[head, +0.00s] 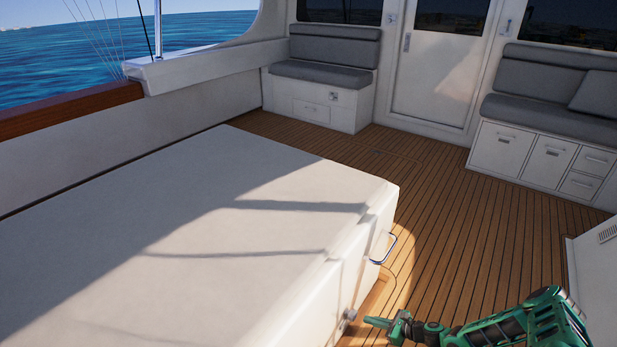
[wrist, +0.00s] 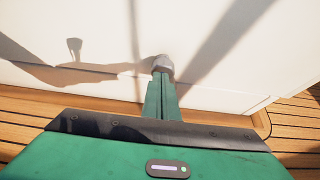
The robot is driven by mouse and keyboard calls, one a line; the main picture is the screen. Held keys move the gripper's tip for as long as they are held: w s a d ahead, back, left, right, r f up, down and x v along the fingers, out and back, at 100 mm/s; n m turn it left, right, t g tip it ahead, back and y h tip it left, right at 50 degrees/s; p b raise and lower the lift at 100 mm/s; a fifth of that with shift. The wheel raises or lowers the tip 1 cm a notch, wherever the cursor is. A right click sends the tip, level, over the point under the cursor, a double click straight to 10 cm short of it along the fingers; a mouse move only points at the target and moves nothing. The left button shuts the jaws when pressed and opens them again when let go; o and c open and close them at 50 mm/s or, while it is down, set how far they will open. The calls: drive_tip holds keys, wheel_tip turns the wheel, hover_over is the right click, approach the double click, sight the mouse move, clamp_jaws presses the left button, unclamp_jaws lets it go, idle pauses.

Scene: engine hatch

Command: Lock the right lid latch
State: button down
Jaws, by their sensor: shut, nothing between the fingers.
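The engine hatch (head: 190,230) is a large white box, closed on top, in the head view. A small grey metal latch (head: 349,315) sits low on its right-hand side face, near the bottom of the picture. My green gripper (head: 367,320) is just to the right of this latch, with its fingers pointing at it. In the wrist view, the shut, empty fingers (wrist: 162,92) reach up to the grey latch (wrist: 163,65) on the white wall. The tips overlap its lower part, so I cannot tell whether they touch it. Whether the latch is locked is unclear.
The teak deck (head: 450,220) is clear to the right. Grey-cushioned seats (head: 322,70) and a white door (head: 435,65) stand at the back. Shadows fall across the white wall.

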drive_tip(key=shift+w+a, duration=0.75)
drive_tip(key=shift+a, duration=0.3)
drive_tip(key=shift+w+a, duration=0.7)
drive_tip(key=shift+a, duration=0.3)
drive_tip(key=shift+w+d, duration=0.5)
drive_tip(key=shift+w, duration=0.15)
drive_tip(key=s+d, duration=0.3)
drive_tip(key=d, duration=0.2)
drive_tip(key=shift+s+r, duration=0.25)
drive_tip(key=shift+r, duration=0.1)
idle(0.4)
